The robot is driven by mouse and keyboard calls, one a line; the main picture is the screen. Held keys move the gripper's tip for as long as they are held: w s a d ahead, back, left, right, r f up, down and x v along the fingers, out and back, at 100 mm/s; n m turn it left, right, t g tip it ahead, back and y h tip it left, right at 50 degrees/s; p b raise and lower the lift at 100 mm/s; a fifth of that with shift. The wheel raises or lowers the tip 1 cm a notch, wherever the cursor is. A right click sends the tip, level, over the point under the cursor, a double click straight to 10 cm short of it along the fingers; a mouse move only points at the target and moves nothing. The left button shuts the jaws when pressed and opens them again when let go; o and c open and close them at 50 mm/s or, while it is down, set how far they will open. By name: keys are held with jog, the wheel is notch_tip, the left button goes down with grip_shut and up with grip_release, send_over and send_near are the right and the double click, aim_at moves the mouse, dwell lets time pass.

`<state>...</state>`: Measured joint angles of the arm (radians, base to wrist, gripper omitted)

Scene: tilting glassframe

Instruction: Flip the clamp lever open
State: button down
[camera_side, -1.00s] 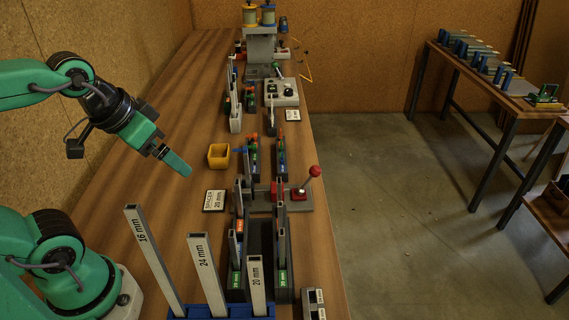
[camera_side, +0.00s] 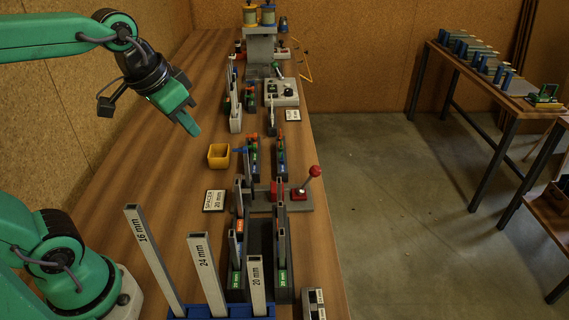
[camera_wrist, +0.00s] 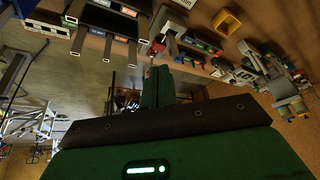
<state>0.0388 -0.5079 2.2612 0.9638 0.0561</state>
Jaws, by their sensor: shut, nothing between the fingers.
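The clamp lever (camera_side: 309,179) has a red ball knob and a dark rod. It leans up and to the right from a red block (camera_side: 299,194) on a grey base (camera_side: 262,201) at the bench's right edge in the side view. My gripper (camera_side: 193,131) is shut and empty, raised in the air to the left of the lever and well apart from it. Its green fingers (camera_wrist: 158,86) also show in the wrist view. A small red part shows beyond the fingers there, but I cannot tell if it is the lever.
Upright bars in a blue rack (camera_side: 234,311) stand at the bench front. A yellow bin (camera_side: 219,156) and a spacer card (camera_side: 214,201) lie between my arm and the fixtures. Several fixtures line the bench's right side. The left part of the bench is clear.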

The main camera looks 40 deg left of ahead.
jog(key=w+d+r+m+g, duration=0.1)
jog(key=w+d+r+m, duration=0.15)
jog(key=w, duration=0.75)
jog(key=m+g, duration=0.2)
send_over(309, 179)
notch_tip(309, 179, down, 6)
jog(key=w+d+f+m+g, duration=0.1)
jog(key=w+d+f, duration=0.3)
jog(key=w+f, duration=0.2)
jog(key=shift+d+f, duration=0.35)
jog(key=shift+f, duration=0.65)
jog(key=shift+m, duration=0.25)
notch_tip(309, 179, down, 9)
jog(key=s+a, duration=0.2)
jog(key=shift+s+a, duration=0.15)
jog(key=shift+s, duration=0.05)
jog(key=shift+r, duration=0.1)
